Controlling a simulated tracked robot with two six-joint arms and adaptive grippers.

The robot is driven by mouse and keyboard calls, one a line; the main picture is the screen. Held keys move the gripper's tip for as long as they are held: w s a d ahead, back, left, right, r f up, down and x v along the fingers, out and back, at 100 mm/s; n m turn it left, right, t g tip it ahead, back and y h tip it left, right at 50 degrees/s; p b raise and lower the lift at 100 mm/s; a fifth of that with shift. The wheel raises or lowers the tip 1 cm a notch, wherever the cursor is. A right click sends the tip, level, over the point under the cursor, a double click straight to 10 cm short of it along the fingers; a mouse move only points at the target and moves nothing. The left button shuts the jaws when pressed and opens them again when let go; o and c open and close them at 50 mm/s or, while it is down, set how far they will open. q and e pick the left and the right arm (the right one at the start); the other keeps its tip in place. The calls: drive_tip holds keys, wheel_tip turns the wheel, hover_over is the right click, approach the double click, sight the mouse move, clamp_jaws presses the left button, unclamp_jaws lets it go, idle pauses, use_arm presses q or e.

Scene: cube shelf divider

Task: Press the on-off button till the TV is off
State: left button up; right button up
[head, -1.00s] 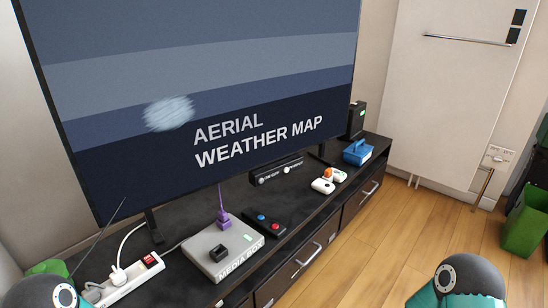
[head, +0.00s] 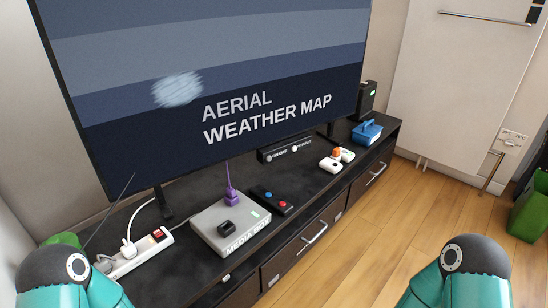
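The TV (head: 215,65) stands on a black cabinet and is on, showing a blue striped picture with the words "AERIAL WEATHER MAP". Under its lower edge is a black bar (head: 287,148) with two white round buttons. The left button (head: 270,156) is by a label that seems to read "ON OFF". The other button (head: 295,148) has a label too small to read surely. My two teal arms show at the bottom left and bottom right, both well short of the bar. Neither gripper is in the picture.
On the cabinet top (head: 190,256) are a grey media box (head: 228,226), a small black box with blue and red buttons (head: 272,200), a power strip (head: 138,250), white controllers (head: 332,163) and a blue case (head: 367,132). Wooden floor (head: 400,225) is clear at right. A green bin (head: 528,218) stands far right.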

drive_tip(key=shift+c, duration=0.2)
idle(0.3)
clamp_jaws()
idle(1.2)
